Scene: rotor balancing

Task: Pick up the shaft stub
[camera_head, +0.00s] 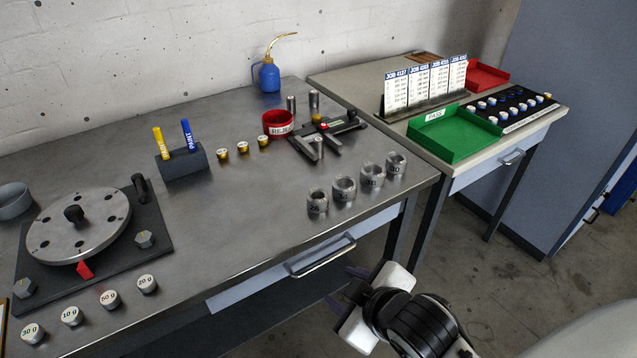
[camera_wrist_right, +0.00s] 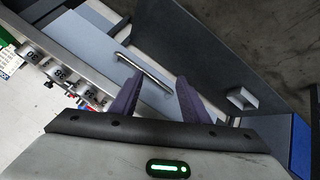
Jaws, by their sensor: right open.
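My right gripper (camera_head: 346,289) is open and empty, off the bench's front edge near the drawer handle, well apart from the cylinders. In the right wrist view its two fingers (camera_wrist_right: 158,82) are spread with nothing between them. My left gripper is not in view.
Numbered metal rings (camera_head: 344,189) stand in a row along the bench's right front. The caliper (camera_head: 343,125) and red reject bin (camera_head: 276,122) are behind them. A rotor disc (camera_head: 97,240) and labelled weights (camera_head: 109,299) are at left. A green pass tray (camera_head: 462,140) is on the side table.

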